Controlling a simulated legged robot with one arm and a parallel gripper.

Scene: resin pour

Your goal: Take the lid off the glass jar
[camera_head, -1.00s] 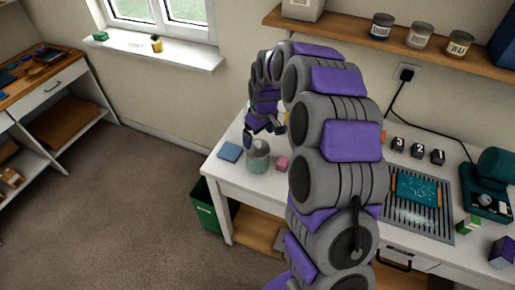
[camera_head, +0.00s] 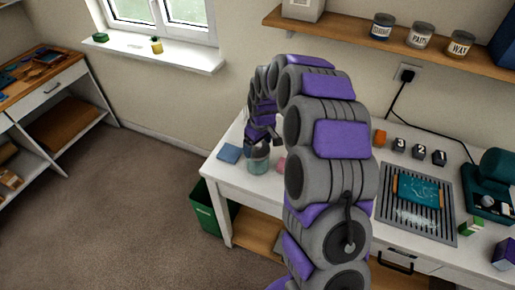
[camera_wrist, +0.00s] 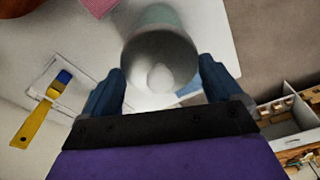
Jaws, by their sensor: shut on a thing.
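The glass jar (camera_head: 259,164), with greenish contents, stands upright near the left end of the white worktable. My gripper (camera_head: 262,138) is at the jar's top, reaching down from above. In the wrist view, the grey round lid (camera_wrist: 150,50) with a pale knob lies between the two blue fingers of my gripper (camera_wrist: 161,68), which are shut on it. Part of the greenish jar (camera_wrist: 158,14) shows beyond the lid. I cannot tell whether the lid is seated on the jar or slightly raised.
A blue square (camera_head: 229,153) lies left of the jar, and a pink block (camera_head: 280,165) is close on its right. A yellow-handled brush (camera_wrist: 38,118) lies nearby. A green bin (camera_head: 204,207) stands below the table's left end. My arm hides the table's middle.

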